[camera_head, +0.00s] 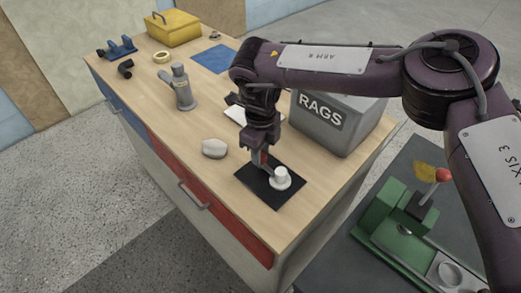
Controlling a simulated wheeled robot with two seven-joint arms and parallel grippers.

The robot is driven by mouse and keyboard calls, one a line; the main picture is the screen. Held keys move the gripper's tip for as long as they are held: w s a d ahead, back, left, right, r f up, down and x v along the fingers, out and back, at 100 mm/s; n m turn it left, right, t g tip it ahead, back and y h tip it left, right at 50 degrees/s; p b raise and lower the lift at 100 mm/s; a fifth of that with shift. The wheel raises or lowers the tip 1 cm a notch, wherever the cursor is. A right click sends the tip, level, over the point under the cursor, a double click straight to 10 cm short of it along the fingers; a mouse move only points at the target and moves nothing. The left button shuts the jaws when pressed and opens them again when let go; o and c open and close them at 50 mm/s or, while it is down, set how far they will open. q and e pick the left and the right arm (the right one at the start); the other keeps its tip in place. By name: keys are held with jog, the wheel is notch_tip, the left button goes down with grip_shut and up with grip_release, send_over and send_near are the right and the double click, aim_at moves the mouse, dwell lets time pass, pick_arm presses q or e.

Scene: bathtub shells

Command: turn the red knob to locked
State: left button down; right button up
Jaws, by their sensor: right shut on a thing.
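A white round fitting with a wider base (281,178) stands on the plate just right of the fingertips. My left gripper is not in view.
A green machine (395,215) with a red-tipped lever stands at lower right.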

jog(key=shift+r+n, duration=0.1)
jog(key=shift+n, duration=0.2)
jog(key=o, duration=1)
notch_tip(320, 180, up, 7)
jog(key=shift+f+b, duration=0.2)
jog(key=shift+b, duration=0.55)
jog(key=shift+r, duration=0.55)
